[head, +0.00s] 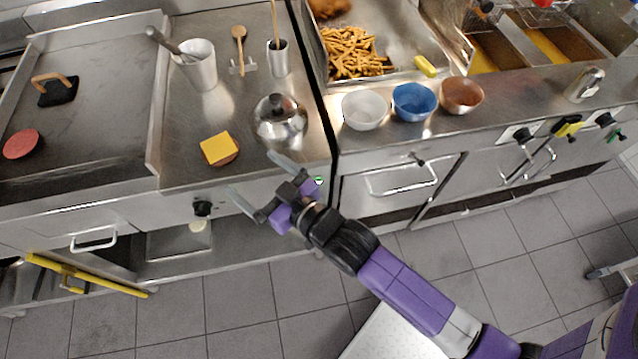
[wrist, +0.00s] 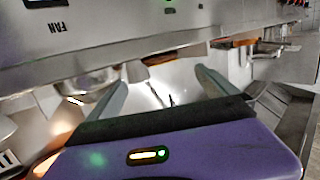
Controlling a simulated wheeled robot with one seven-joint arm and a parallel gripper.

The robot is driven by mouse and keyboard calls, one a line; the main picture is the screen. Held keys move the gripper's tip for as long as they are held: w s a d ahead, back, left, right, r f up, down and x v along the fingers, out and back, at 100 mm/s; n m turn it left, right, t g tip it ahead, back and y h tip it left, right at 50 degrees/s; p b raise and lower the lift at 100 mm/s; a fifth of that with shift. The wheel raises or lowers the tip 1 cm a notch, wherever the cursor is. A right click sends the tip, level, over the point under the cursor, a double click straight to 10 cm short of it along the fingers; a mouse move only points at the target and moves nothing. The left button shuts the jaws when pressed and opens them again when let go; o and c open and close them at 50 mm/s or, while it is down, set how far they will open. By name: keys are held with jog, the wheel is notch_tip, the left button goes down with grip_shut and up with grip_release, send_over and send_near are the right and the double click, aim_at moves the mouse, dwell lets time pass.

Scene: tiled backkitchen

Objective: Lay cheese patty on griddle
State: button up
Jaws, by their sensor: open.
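The cheese patty (head: 219,150), a yellow cheese slice on a brown patty, lies on the steel counter right of the griddle. The griddle (head: 100,120) is the dark flat plate at the left of the head view, with a raised rim along its right side. My gripper (head: 258,174) is open and empty at the counter's front edge, just right of and in front of the cheese patty. In the wrist view, the open fingers (wrist: 162,88) have nothing between them.
A red patty (head: 21,143) and a press with a wooden handle (head: 55,88) are on the griddle. A metal dome (head: 280,122) stands right of the cheese patty. A steel container (head: 199,65) stands behind it. Bowls (head: 413,101) line the right counter.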

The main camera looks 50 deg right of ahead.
jog(key=s+r, duration=0.3)
jog(key=s, duration=1.1)
jog(key=s+r+g, duration=0.1)
jog(key=s+r, duration=0.2)
jog(key=s, duration=1.2)
jog(key=shift+s+d+r, duration=0.15)
jog(key=shift+d+r, duration=0.1)
jog(key=shift+r, duration=0.1)
jog(key=shift+o, duration=0.3)
jog(key=shift+s+r, duration=0.25)
